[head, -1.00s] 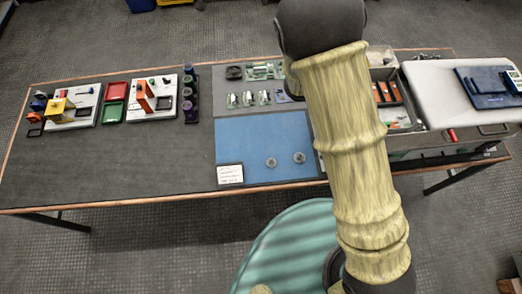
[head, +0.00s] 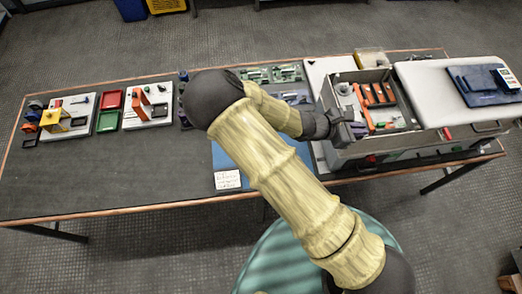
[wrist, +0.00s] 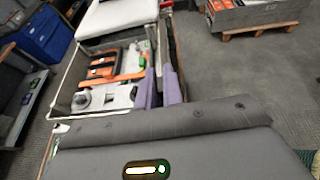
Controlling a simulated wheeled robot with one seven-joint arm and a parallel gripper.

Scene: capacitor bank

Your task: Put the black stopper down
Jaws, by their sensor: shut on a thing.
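My gripper (head: 358,130) is at the near left part of the open grey box on the right of the bench. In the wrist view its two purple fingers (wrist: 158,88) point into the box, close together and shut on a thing. That thing, taken as the black stopper, is hidden by the fingers and cannot be made out. The open box (head: 331,97) has grey walls and a light floor; it also shows in the wrist view (wrist: 62,92).
Orange blocks (head: 378,94) stand inside the box, with a grey round part (wrist: 82,98) at its left. A pale padded lid (head: 445,85) bears a blue board (head: 480,84). The bench's left middle (head: 100,175) is clear. My arm hides part of the blue mat (head: 222,160).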

